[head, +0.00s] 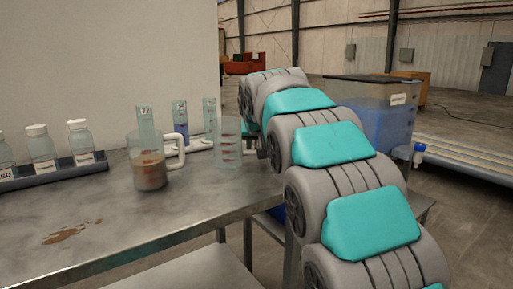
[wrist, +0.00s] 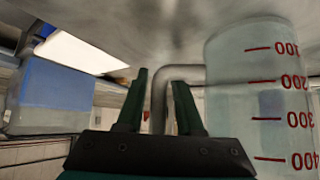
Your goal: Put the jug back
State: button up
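A clear graduated jug (head: 228,145) with reddish marks appears to stand upright on the metal bench, at its right part. In the wrist view the jug (wrist: 255,95) fills the right side, with red numbers, and the picture is upside down. Its grey handle (wrist: 160,98) lies between the two dark green fingers of my gripper (wrist: 160,77). The fingers are apart, with gaps visible beside the handle. In the head view my arm hides most of the gripper. A second jug (head: 149,165) with a white handle holds brown slurry and stands to the left.
Behind the jugs, several tall cylinders (head: 180,118) stand in a row, one with blue liquid. Capped bottles (head: 42,146) sit in a dark rack (head: 65,168) at left. A brown spill (head: 70,233) marks the bench (head: 175,215). A blue tank (head: 385,118) is beyond my arm.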

jog(key=shift+o, duration=0.8)
jog(key=shift+r, duration=0.1)
jog(key=shift+r, duration=0.15)
jog(key=b+v, duration=0.1)
jog(key=v, duration=1)
jog(key=shift+s+r, duration=0.25)
jog(key=shift+s, duration=0.05)
jog(key=shift+s, duration=0.15)
